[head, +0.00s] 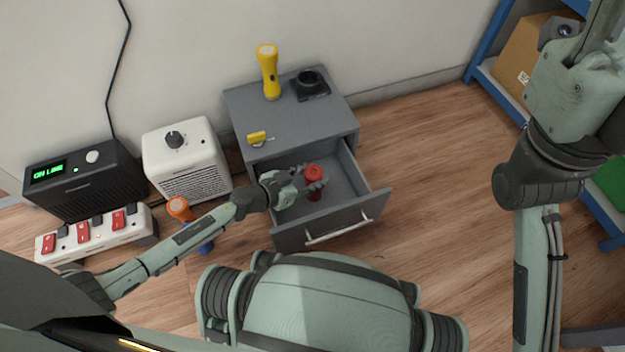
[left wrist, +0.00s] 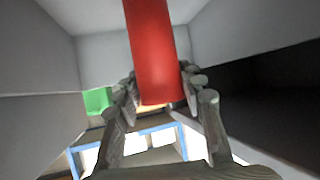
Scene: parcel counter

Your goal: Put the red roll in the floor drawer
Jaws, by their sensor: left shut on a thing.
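The red roll (head: 314,173) stands upright within the outline of the open floor drawer in the head view. It also fills the upper middle of the left wrist view (left wrist: 152,50). My left gripper (head: 314,186) is shut on the roll, with a finger on each side of it. The floor drawer (head: 375,203) is pulled out of the grey cabinet (head: 290,130). Its grey walls rise on both sides in the left wrist view. I cannot tell whether the roll touches the drawer's bottom. My right arm shows at the right, but its fingers are out of view.
A yellow flashlight (head: 268,72), a black holder (head: 310,84) and a yellow tagged item (head: 257,138) are on the cabinet top. A white heater (head: 186,158), black box (head: 85,180), switch strip (head: 95,235) and orange-topped item (head: 179,208) stand left. A blue shelf holds a cardboard box (head: 515,60).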

